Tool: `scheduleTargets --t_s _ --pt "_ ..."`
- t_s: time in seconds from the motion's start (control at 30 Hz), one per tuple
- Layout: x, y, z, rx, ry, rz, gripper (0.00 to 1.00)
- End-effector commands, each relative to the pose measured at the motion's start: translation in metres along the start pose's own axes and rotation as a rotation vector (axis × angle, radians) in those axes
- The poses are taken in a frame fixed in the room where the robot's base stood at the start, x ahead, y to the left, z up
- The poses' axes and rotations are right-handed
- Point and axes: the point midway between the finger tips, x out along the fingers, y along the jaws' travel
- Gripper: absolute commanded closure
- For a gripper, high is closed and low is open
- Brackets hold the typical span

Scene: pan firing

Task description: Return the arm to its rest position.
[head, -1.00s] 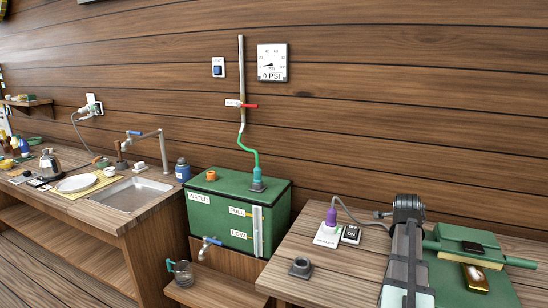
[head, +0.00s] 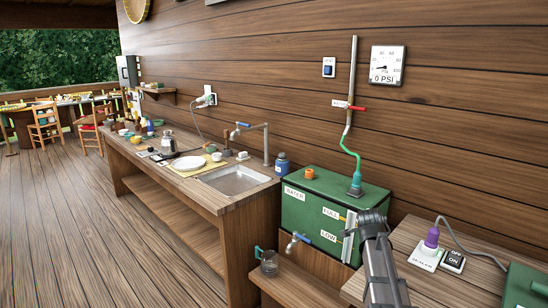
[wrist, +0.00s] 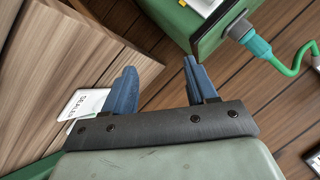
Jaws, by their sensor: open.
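My gripper (wrist: 163,88) shows in the wrist view with its two blue fingers apart and nothing between them. Past the fingertips are the wooden counter, the plank wall and the green tank. In the head view a dark grey link of my arm (head: 386,268) rises at the bottom, in front of the right end of the tank. The fingers cannot be made out in the head view.
The green water tank (head: 312,208) with its green hose (head: 351,160) stands close to my arm; the tank (wrist: 207,28) tops the wrist view. The sealer plate (head: 427,257) is on the right counter (head: 405,285). The sink counter (head: 215,207) is to the left.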

Motion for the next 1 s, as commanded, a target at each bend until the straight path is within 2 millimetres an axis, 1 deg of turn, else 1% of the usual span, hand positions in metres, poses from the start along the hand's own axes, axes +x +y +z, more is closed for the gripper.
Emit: scheduleTargets --t_s 0.03,0.07,0.1,0.17,0.2,0.27,0.3,0.43,0.53,0.57,0.6,0.63,0.7,0.77,0.87,0.97,1.0 --pt "-0.002 -0.015 0.023 -0.029 -0.016 -0.019 0.43" --pt "-0.004 -0.023 0.035 -0.044 -0.024 -0.03 0.43" --pt "-0.007 -0.033 0.051 -0.066 -0.035 -0.045 0.43" --pt "-0.011 -0.047 0.075 -0.098 -0.049 -0.067 0.43" --pt "-0.014 -0.057 0.092 -0.12 -0.059 -0.081 0.43" --pt "-0.02 -0.069 0.117 -0.15 -0.075 -0.102 0.43" --pt "-0.024 -0.077 0.133 -0.171 -0.085 -0.116 0.43" --pt "-0.035 -0.096 0.182 -0.234 -0.115 -0.153 0.43" --pt "-0.041 -0.1 0.219 -0.288 -0.141 -0.167 0.43" --pt "-0.042 -0.099 0.231 -0.307 -0.151 -0.169 0.43" --pt "-0.042 -0.094 0.247 -0.335 -0.166 -0.165 0.43" --pt "-0.041 -0.089 0.258 -0.356 -0.176 -0.16 0.43" --pt "-0.036 -0.074 0.275 -0.394 -0.197 -0.142 0.43" --pt "-0.032 -0.06 0.288 -0.425 -0.215 -0.124 0.43" --pt "-0.022 -0.032 0.306 -0.477 -0.247 -0.086 0.43" --pt "-0.011 0.004 0.322 -0.531 -0.285 -0.036 0.43" --pt "-0.006 0.02 0.328 -0.553 -0.302 -0.016 0.43"
